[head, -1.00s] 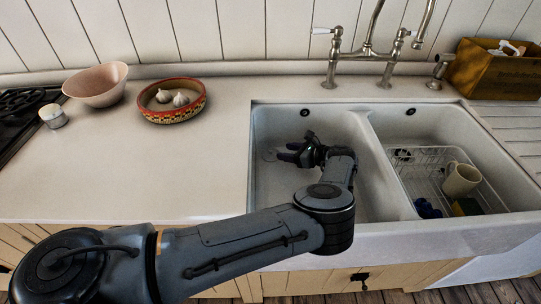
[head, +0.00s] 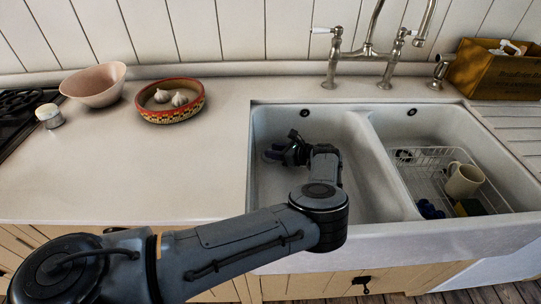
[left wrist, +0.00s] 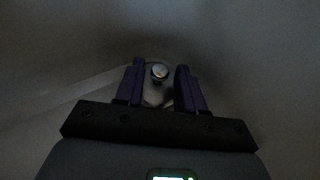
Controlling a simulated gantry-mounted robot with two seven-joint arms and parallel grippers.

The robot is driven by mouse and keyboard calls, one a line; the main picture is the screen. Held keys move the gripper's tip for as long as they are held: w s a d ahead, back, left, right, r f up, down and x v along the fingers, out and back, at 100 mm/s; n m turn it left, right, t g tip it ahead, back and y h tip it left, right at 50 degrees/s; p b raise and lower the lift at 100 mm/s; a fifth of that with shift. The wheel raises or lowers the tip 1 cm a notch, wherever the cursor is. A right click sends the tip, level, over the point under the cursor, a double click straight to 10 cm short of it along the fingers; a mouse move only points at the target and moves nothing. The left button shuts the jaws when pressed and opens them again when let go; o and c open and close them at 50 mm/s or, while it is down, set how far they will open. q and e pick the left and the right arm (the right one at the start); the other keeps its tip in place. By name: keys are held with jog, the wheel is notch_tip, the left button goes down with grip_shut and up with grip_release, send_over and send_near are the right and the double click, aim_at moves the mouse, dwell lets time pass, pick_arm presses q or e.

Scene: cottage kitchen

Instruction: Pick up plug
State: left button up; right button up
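My left gripper (head: 273,155) is low inside the left sink basin (head: 350,190), close to the basin floor. In the left wrist view its two dark purple fingers (left wrist: 160,68) stand apart. The plug (left wrist: 159,73), a small round metallic knob above a paler disc, shows between the fingertips, with a gap on each side. The fingers do not appear to touch it. In the head view the gripper hides the plug. My right gripper is in neither view.
A divider separates the right basin, which holds a white wire rack (head: 425,165) with a mug (head: 462,181). A faucet (head: 365,52) stands behind. A patterned bowl with garlic (head: 170,114), a pink bowl (head: 95,85) and a small jar (head: 49,117) are on the counter.

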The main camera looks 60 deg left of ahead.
pick_arm(q)
grip_shut()
jog(key=shift+r, duration=0.1)
